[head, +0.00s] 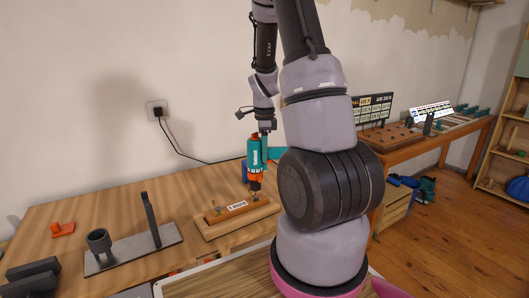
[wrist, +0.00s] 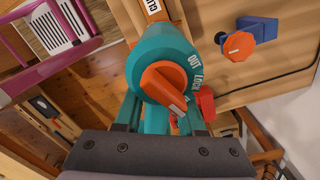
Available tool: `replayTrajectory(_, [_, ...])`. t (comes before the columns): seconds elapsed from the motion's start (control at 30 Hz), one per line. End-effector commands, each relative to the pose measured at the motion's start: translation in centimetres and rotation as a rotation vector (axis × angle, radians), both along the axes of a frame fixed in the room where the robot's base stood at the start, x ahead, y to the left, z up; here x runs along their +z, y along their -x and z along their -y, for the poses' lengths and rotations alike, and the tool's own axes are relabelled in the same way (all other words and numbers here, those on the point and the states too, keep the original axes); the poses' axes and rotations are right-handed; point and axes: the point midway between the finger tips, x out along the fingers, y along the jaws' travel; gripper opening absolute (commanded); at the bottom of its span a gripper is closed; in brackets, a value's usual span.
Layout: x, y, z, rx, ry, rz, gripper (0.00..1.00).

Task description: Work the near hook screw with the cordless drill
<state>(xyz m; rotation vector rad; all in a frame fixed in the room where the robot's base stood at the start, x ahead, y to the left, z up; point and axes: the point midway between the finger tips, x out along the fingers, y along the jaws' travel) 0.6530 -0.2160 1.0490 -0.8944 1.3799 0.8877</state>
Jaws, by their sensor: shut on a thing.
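My gripper (head: 263,136) is shut on the cordless drill (head: 255,153), a teal and orange tool held upright, nose down. The nose is over the right end of an orange labelled block (head: 232,209) on a wooden board (head: 237,224). A small hook screw (head: 217,209) stands at the block's left end. The screw beneath the drill's nose is too small to make out, and I cannot tell whether the bit touches it.
A grey metal plate (head: 150,249) with a cup and an upright post stands left of the board. Dark blocks (head: 33,270) and a small orange piece (head: 62,229) lie further left. A blue block with an orange knob (wrist: 238,45) sits near the drill. A wall socket (head: 157,110) has a cable.

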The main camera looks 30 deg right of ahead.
Motion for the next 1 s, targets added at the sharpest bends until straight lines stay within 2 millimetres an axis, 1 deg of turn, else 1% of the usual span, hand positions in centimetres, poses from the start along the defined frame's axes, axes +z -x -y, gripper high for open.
replayTrajectory(0.03, [-0.4,0.3,-0.3,0.001,-0.004,-0.009,0.00])
replayTrajectory(0.27, [-0.2,0.3,-0.3,0.001,-0.005,-0.010,0.00])
replayTrajectory(1.0, [5.0,0.0,-0.1,0.002,0.000,0.002,0.00])
